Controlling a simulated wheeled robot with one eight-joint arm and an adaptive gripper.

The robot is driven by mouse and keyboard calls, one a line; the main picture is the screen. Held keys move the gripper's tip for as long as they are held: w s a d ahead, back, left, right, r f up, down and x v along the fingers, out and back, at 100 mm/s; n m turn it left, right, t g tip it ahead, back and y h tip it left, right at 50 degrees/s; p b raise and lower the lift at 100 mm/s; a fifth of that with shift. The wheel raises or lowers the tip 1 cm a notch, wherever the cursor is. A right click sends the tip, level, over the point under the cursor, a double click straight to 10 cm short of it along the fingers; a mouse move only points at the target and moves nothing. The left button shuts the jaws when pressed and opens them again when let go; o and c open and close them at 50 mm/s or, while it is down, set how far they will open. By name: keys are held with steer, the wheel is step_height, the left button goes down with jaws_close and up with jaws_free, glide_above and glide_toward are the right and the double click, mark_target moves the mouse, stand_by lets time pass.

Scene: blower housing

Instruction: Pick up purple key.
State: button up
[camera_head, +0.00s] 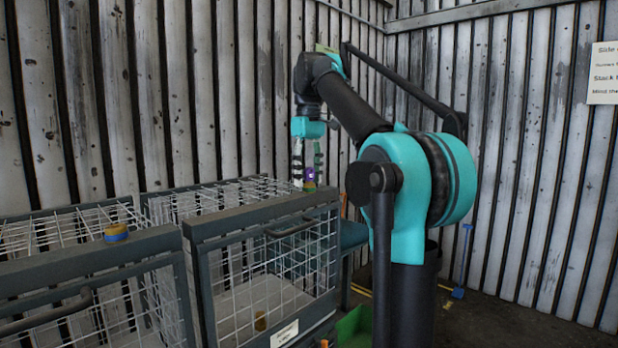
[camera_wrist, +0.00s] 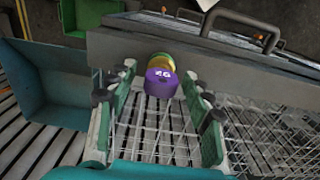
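The purple key (camera_wrist: 162,84) is a short round piece with a purple, numbered face and a yellow-green body behind it. In the wrist view it sits at the dark top bar of a wire cage (camera_wrist: 115,48), between my fingers. My gripper (camera_wrist: 158,88) is open, with one finger on each side and a visible gap to the key. In the head view my gripper (camera_head: 308,172) points down over the cage's top bar (camera_head: 250,217), and the purple key (camera_head: 309,176) shows between its fingers. Whether the key touches the bar is hard to tell.
A second cage (camera_head: 90,262) stands at the left with an orange-and-blue round piece (camera_head: 116,232) on its top bar. A small gold piece (camera_head: 260,321) is inside the right cage. A blue bin (camera_wrist: 40,90) and a green box (camera_wrist: 85,16) are nearby. Corrugated walls stand behind.

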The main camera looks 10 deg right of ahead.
steer(key=c, duration=0.9)
steer(key=shift+c, duration=0.4)
steer(key=shift+r, duration=0.15)
